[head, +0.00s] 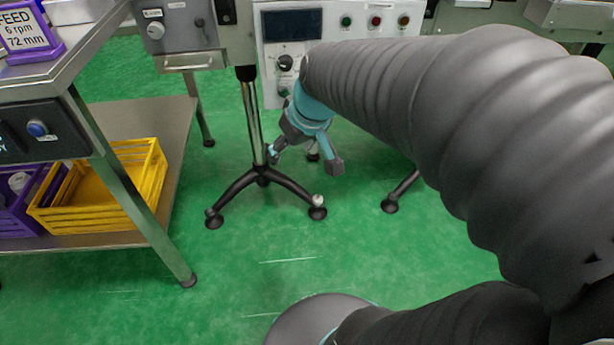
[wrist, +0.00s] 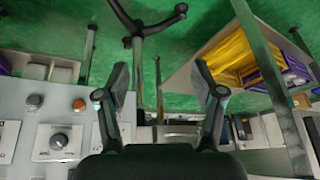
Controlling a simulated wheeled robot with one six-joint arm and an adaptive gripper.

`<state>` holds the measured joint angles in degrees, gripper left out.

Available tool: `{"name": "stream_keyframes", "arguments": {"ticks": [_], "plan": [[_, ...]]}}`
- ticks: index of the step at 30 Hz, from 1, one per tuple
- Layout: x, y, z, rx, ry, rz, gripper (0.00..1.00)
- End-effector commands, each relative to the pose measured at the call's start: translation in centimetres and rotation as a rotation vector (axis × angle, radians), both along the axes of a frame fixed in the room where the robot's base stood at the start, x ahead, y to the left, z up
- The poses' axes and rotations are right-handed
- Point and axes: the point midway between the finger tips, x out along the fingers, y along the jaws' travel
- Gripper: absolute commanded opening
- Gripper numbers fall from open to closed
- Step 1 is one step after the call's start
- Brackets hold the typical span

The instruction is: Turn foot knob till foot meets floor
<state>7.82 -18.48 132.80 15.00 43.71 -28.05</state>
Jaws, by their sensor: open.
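In the head view a stand with a chrome pole and dark splayed legs (head: 283,187) stands on the green floor. A pale knob (head: 317,199) sits above the dark round foot (head: 317,213) at the end of its right leg. Any gap between that foot and the floor is too small to tell. My gripper (head: 304,161) is open and empty, fingers pointing down, above and slightly left of the knob and apart from it. In the wrist view my gripper (wrist: 162,75) shows both fingers spread, with the stand's legs (wrist: 137,27) beyond them near the top edge.
A control panel (head: 291,90) with knobs and buttons stands behind my gripper. At left a steel table (head: 178,150) holds a yellow crate (head: 150,190) and a purple crate (head: 22,215) on its lower shelf. The green floor (head: 240,265) in front of the stand is clear.

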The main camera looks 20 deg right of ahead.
Motion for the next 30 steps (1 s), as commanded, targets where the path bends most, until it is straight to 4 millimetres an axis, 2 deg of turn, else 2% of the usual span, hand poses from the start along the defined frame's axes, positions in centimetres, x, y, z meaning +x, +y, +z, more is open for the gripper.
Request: {"name": "stream_keyframes", "arguments": {"ticks": [1,3,8,11,18,20,24,30], "plan": [[1.7,-0.6,-1.4,0.007,0.01,0.012,0.68],[3.8,-1.3,-2.8,0.013,0.013,0.039,0.68],[8.6,-3.2,-6.7,0.023,0.011,0.091,0.68],[11.4,-4.7,-9.7,0.026,0.009,0.119,0.68],[16.9,-9.3,-18.3,0.019,0.001,0.168,0.68],[18.0,-10.6,-20.8,0.015,0.001,0.177,0.68],[19.8,-13.7,-27.0,0.0,0.003,0.196,0.68],[20.9,-17.8,-35.7,-0.027,0.014,0.215,0.68]]}}
